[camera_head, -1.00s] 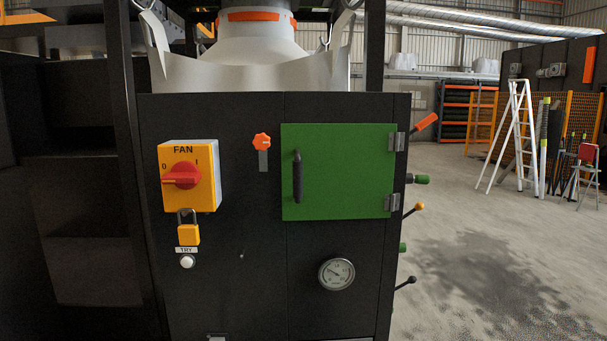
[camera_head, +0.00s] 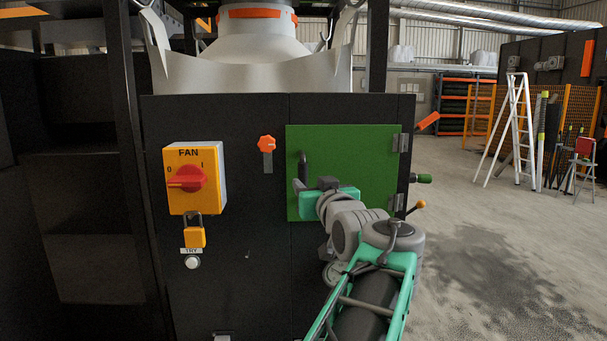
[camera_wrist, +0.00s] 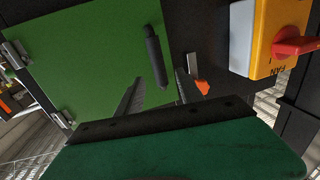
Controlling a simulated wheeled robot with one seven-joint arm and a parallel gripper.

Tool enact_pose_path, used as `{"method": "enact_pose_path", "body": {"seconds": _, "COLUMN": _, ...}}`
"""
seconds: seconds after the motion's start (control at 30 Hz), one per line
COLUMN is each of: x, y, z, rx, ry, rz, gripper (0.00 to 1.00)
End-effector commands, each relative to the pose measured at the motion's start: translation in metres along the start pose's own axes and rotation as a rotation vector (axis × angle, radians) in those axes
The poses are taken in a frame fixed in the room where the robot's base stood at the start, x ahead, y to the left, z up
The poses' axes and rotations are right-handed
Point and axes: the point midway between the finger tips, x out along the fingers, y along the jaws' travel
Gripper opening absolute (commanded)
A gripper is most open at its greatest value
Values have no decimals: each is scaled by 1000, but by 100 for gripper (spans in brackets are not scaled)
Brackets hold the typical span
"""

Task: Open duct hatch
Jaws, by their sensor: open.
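The green duct hatch (camera_head: 352,150) lies shut, flush in the dark cabinet front, with hinges on its right edge. Its black upright handle (camera_head: 303,163) is near the left edge. My gripper (camera_head: 298,186) is in front of the handle's lower part and hides some of it. In the wrist view the hatch (camera_wrist: 85,55) and handle (camera_wrist: 153,50) appear turned over. My gripper (camera_wrist: 159,76) is open there, one finger on each side of the handle's lower end in the picture. I cannot tell whether the fingers touch it.
An orange knob (camera_head: 267,144) sits in a slot left of the hatch. Further left is the yellow fan switch (camera_head: 195,180), its red dial towards 0, with a yellow padlock (camera_head: 195,236) below. My arm mostly covers a round gauge. Open floor (camera_head: 490,270) lies right of the cabinet.

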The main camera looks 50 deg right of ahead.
Motion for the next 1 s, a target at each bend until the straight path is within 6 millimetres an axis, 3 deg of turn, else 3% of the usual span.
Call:
{"method": "enact_pose_path", "body": {"seconds": 0.43, "x": 70, "y": 2, "z": -4, "rx": 1, "ry": 3, "rz": 1, "gripper": 44}}
{"method": "enact_pose_path", "body": {"seconds": 0.77, "x": 76, "y": 2, "z": -2, "rx": 0, "ry": 4, "rz": 4, "gripper": 43}}
{"method": "enact_pose_path", "body": {"seconds": 1.0, "x": 76, "y": 2, "z": -1, "rx": 0, "ry": 4, "rz": 4, "gripper": 24}}
